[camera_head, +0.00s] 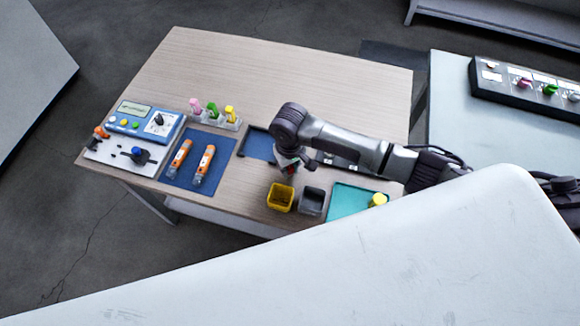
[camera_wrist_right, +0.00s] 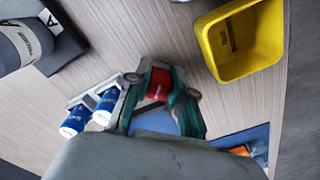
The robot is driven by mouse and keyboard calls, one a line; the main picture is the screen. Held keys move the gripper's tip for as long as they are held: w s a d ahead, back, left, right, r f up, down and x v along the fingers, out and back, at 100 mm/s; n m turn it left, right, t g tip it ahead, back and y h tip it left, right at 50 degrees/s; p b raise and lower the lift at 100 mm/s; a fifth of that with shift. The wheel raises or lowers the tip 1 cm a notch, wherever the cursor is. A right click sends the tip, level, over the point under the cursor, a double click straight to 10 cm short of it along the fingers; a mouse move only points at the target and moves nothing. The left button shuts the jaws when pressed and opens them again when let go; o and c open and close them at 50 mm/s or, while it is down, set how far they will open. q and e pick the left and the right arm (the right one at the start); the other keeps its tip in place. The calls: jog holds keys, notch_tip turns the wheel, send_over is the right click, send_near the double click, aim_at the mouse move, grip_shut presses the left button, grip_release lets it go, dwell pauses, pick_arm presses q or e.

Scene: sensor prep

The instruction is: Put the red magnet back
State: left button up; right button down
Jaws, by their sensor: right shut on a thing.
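The red magnet (camera_wrist_right: 158,84) shows as a small red block between the fingertips of my right gripper (camera_wrist_right: 160,92) in the right wrist view. The gripper is shut on it. In the head view the right gripper (camera_head: 289,165) hangs over the table just behind the yellow bin (camera_head: 280,208) and right of the small blue tray (camera_head: 257,147). A speck of red (camera_head: 291,171) shows at its tips. The magnet looks held above the table; the exact height is unclear. My left gripper is not in view.
A grey bin (camera_head: 312,212) and a teal tray (camera_head: 346,200) with a yellow item stand to the right. A blue mat (camera_head: 183,178) with orange tools lies left. A white holder with blue-white cylinders (camera_wrist_right: 105,105) is close by. The table's back is clear.

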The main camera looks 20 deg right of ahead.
aim_at(290, 168)
jog(key=shift+f, duration=0.25)
jog(key=c, duration=1)
grip_release()
notch_tip(290, 168, up, 12)
jog(key=shift+r, duration=0.1)
